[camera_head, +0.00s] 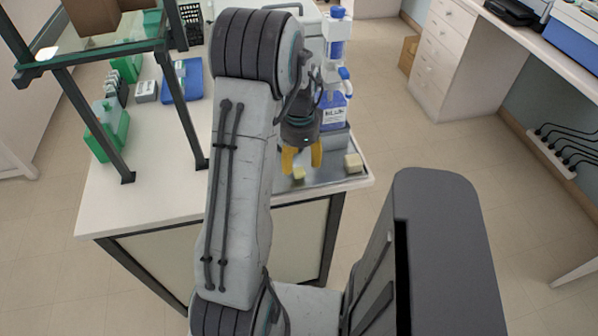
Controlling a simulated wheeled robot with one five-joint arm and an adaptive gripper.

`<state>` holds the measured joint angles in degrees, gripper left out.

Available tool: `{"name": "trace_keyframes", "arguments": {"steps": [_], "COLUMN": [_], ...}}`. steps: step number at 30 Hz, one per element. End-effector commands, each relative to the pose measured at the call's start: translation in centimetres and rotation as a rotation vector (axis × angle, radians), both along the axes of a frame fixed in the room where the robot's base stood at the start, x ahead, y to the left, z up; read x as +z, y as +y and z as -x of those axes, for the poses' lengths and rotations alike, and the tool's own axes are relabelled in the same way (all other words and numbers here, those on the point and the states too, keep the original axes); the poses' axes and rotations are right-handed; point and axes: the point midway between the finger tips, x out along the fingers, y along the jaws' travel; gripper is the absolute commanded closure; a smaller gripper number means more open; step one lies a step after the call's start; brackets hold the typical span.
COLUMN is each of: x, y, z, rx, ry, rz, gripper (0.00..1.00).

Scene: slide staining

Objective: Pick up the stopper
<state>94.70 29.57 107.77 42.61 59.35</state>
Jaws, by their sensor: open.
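My gripper (302,161) points down over the metal tray (322,176) at the front right of the lab bench. Its yellow fingers are apart, with no object visibly held. A small pale yellow piece (298,174) sits on the tray just below the fingers, slightly to the left of their middle. A second pale cream block (353,163) stands near the tray's right corner, to the right of the gripper. I cannot tell for sure which of these is the stopper. My arm hides part of the bench and the tray's left side.
A blue-labelled bottle (335,105) stands behind the gripper, to the right. A glass shelf (95,47) on dark legs rises at the left, with green containers (107,130) and a blue tray (181,80) nearby. The bench front left (150,195) is clear.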

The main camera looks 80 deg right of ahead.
Motion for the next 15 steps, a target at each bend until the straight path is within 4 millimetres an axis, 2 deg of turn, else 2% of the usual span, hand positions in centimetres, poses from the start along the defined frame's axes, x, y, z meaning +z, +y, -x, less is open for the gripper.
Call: {"name": "trace_keyframes", "arguments": {"steps": [9, 15], "x": [-3.6, -4.8], "y": [0.3, 0.3], "z": [-0.5, -0.5], "rx": [0.001, 0.001], "ry": [0.0, 0.0], "rz": [-0.004, -0.002], "gripper": [0.42, 0.42]}}
